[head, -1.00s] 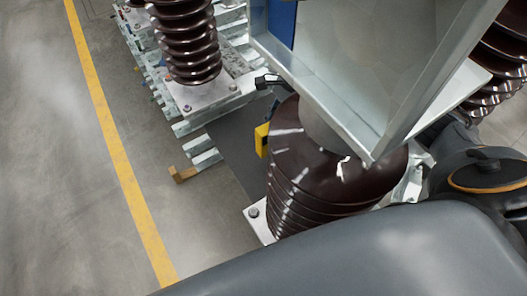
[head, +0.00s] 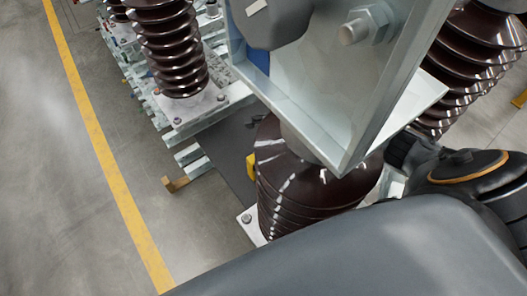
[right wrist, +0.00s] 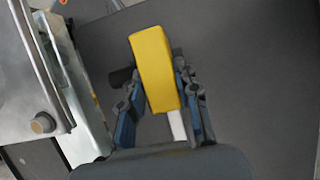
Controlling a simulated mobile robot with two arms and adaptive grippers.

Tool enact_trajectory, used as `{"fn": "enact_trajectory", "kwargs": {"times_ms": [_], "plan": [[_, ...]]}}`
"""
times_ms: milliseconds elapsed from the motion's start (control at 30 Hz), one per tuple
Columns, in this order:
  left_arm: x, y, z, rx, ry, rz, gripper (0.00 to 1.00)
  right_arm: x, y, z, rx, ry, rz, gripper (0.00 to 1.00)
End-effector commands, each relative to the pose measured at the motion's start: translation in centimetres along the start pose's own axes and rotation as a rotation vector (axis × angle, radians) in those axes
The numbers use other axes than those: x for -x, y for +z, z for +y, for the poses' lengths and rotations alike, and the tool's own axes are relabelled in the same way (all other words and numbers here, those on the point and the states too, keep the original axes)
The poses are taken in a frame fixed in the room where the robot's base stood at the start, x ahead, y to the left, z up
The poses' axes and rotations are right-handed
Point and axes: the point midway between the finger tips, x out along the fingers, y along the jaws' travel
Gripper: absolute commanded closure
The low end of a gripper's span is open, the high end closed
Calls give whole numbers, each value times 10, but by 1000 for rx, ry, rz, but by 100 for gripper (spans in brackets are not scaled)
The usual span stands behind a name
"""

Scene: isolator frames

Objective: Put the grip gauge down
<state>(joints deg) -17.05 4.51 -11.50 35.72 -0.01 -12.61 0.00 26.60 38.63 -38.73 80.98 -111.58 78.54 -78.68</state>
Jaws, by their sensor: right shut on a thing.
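The grip gauge (right wrist: 153,62) is a yellow block with a pale strip below it. My right gripper (right wrist: 154,76) is shut on it, with a finger on each side. In the head view a yellow part of the gauge (head: 251,165) shows at the left edge of a brown ribbed insulator, which hides most of my right gripper. A dark grey flat surface (right wrist: 245,95) lies behind the gauge. I cannot tell whether the gauge touches it. My left gripper is not in view.
The brown insulator (head: 300,205) and a metal frame (head: 300,115) above it stand close to my right arm. More insulators (head: 172,45) stand on metal rails at the back. Open floor with a yellow line (head: 95,130) lies to the left.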

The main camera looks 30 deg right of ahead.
Motion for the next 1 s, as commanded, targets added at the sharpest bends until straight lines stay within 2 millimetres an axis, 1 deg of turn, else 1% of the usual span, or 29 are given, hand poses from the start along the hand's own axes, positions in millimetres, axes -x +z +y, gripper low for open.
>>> {"fn": "enact_trajectory", "kwargs": {"times_ms": [67,100,167,200,500,600,633,767,1000], "plan": [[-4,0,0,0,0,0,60,-2,-1,-1,1,-2,0,100],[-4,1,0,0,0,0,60,-2,-1,0,0,0,0,67],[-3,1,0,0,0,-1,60,-2,-1,0,0,0,0,54],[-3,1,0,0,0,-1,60,-2,-1,0,0,0,0,46],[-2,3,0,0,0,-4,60,-1,0,0,0,0,0,46],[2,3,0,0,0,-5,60,3,1,0,0,0,0,46],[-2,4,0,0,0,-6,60,5,-1,-1,1,-2,1,46],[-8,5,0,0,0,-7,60,26,-2,-1,2,-5,3,46],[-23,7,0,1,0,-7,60,78,-2,-1,1,-4,3,46]]}}
